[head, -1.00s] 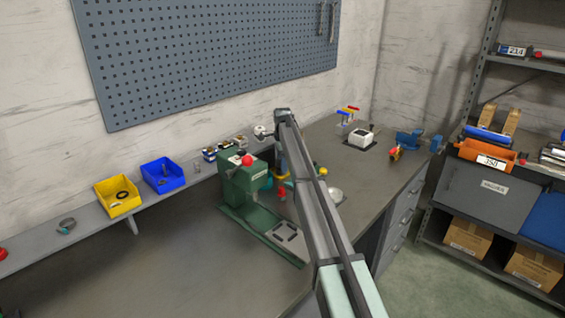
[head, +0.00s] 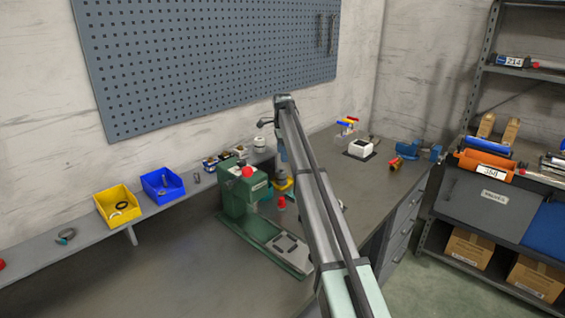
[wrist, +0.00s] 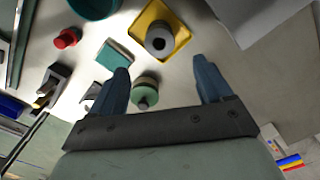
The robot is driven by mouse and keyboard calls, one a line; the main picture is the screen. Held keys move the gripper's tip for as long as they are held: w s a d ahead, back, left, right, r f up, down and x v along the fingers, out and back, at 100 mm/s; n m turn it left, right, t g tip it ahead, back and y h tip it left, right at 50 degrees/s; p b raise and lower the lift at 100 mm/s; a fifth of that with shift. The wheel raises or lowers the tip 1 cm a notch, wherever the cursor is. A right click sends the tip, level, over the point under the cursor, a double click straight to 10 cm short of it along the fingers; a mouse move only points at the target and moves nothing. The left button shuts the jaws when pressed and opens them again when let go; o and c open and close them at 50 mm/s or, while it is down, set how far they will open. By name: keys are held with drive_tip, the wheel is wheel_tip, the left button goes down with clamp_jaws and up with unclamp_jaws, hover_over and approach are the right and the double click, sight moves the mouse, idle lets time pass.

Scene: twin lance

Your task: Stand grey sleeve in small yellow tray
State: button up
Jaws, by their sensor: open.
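The small yellow tray (wrist: 183,22) shows at the top middle of the wrist view. The grey sleeve (wrist: 161,39) stands upright inside it, its dark round hole facing the camera. It sits toward the tray edge nearer my gripper. My gripper (wrist: 161,64) is open, with its two blue fingers apart and nothing between them; the sleeve lies beyond the fingertips in the picture. In the head view the yellow tray (head: 284,185) shows partly, beside my arm and behind the green press; my arm covers much of that area.
In the wrist view a teal block (wrist: 115,54), a green round knob (wrist: 145,92) and a red part (wrist: 67,38) lie close to the fingers. In the head view the green press (head: 240,200) stands left of my arm. Yellow (head: 117,204) and blue (head: 162,184) bins sit on the ledge.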

drive_tip(key=shift+r, duration=1.2)
